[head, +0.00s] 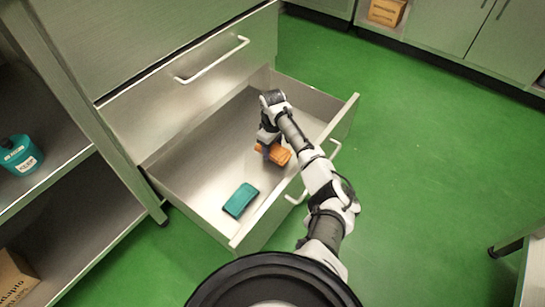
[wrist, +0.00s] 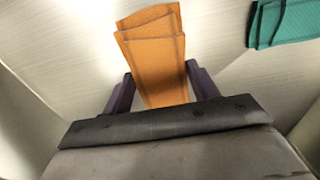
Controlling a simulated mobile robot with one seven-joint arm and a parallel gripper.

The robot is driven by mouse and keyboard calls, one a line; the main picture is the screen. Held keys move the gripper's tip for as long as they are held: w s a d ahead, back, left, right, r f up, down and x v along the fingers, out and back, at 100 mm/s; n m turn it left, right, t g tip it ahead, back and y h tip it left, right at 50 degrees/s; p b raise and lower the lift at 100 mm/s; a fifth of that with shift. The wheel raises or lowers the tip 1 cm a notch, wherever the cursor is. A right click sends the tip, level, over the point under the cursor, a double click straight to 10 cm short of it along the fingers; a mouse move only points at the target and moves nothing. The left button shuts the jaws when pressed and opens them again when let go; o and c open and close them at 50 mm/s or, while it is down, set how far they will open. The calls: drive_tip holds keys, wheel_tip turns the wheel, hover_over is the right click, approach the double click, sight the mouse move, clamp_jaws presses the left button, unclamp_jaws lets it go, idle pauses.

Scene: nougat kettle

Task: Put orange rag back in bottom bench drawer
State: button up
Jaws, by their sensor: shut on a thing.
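The orange rag (head: 280,155) is inside the open bottom bench drawer (head: 190,192), low near its floor, toward the front wall. My gripper (head: 268,152) reaches down into the drawer and is shut on the rag. In the wrist view the folded orange rag (wrist: 155,60) sits between the two dark fingers of my gripper (wrist: 160,88). I cannot tell whether the rag touches the drawer floor.
A folded teal cloth (head: 240,200) lies on the drawer floor; it also shows in the wrist view (wrist: 285,22). The drawer above (head: 200,80) is shut. A teal bottle (head: 19,155) stands on the left shelf. Green floor (head: 430,150) is clear to the right.

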sight(273, 154)
drive_tip(key=shift+f+b, duration=0.75)
drive_tip(key=shift+f, duration=1.5)
drive_tip(key=shift+f, duration=0.15)
drive_tip(key=o, duration=0.9)
drive_tip(key=shift+o, duration=0.2)
wheel_tip(273, 154, up, 12)
drive_tip(key=p, duration=0.4)
drive_tip(key=shift+r+p, duration=0.2)
drive_tip(key=shift+p, duration=0.1)
